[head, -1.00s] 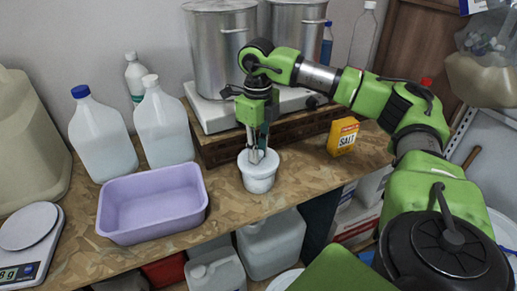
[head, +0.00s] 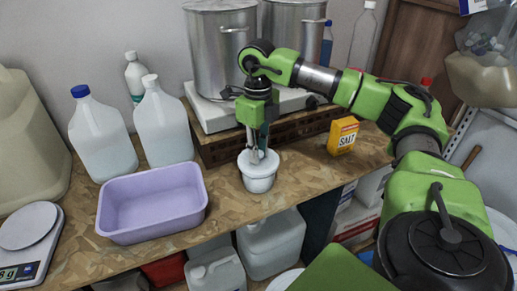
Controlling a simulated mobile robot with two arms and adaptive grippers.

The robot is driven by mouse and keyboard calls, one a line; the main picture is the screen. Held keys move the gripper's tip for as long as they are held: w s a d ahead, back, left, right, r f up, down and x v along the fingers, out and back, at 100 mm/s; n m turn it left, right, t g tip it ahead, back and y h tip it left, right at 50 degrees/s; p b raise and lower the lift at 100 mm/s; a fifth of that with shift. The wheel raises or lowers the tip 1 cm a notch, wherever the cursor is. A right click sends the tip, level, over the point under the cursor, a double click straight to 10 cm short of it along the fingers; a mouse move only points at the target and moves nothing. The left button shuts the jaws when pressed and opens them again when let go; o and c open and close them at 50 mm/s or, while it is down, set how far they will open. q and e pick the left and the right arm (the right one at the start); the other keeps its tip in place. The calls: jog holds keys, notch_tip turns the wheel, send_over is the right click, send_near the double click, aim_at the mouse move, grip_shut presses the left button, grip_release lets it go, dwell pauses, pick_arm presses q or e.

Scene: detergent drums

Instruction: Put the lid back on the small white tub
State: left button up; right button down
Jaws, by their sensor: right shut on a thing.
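The small white tub (head: 258,181) stands upright on the wooden worktop, just in front of the low wooden platform. A pale lid (head: 249,167) shows at the top of the tub, under my right gripper. My right gripper (head: 257,157) points straight down over the tub and is shut on the lid, near its middle. The fingers hide part of the lid, and I cannot tell whether it is fully pressed onto the rim. My left gripper is not in view.
A lilac basin (head: 152,233) stands left of the tub, with white jugs (head: 163,130) behind it. A yellow salt box (head: 343,136) stands to the right. Steel pots (head: 221,50) stand behind on the platform (head: 222,150). Bare worktop (head: 310,172) lies right of the tub.

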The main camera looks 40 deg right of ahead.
jog(key=c, duration=1.3)
grip_release()
jog(key=shift+r+p, duration=2.65)
jog(key=shift+r, duration=0.85)
grip_shut()
jog(key=shift+f, duration=0.3)
